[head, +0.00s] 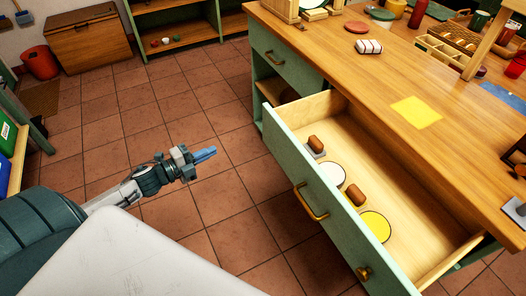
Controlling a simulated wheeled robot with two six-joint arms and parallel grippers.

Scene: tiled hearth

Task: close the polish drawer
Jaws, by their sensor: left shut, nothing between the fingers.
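The polish drawer (325,207) is pulled far out of the green wooden bench (262,88). It has a green front, a brass handle (310,203) and a brass knob (364,273). Inside lie two brown-handled brushes (356,195), a white round tin (331,175) and a yellow round tin (376,226). My left gripper (205,154) is shut and empty, with blue fingers pointing right. It is over the floor to the left of the drawer front, apart from it. My right gripper is not in view.
The bench top holds a yellow square (416,112), a rolled cloth (368,47), a wooden tray (441,52) and several other items. A wooden chest (88,42) and a red bucket (40,63) stand at the back left. The tiled floor (215,200) beside the drawer is clear.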

